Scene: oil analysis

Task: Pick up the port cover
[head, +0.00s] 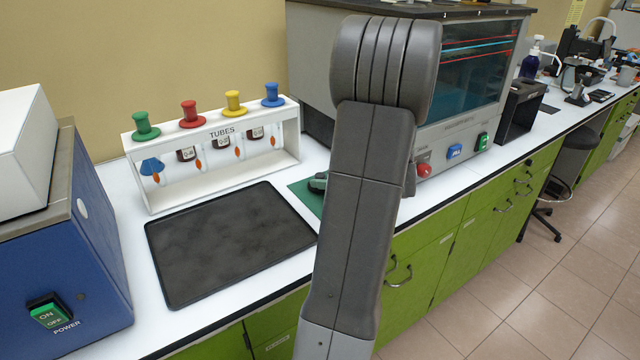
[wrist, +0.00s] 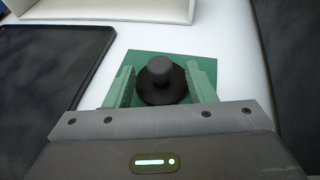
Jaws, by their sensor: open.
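The port cover (wrist: 161,80) is a black round piece with a knob on top, on a green mat (wrist: 150,57) on the white bench. In the wrist view it lies between the two green fingers of my gripper (wrist: 161,88), which is open with one finger on each side of it. I cannot tell whether the fingers touch it. In the head view my arm hides the cover and most of my gripper; part of the green mat (head: 302,193) shows to the left of the arm.
A black tray (head: 228,240) lies left of the mat. Behind it stands a white tube rack (head: 215,150) with coloured knobs. A grey analyzer with a glass front (head: 470,75) stands behind my arm. A blue machine (head: 60,240) is at the left.

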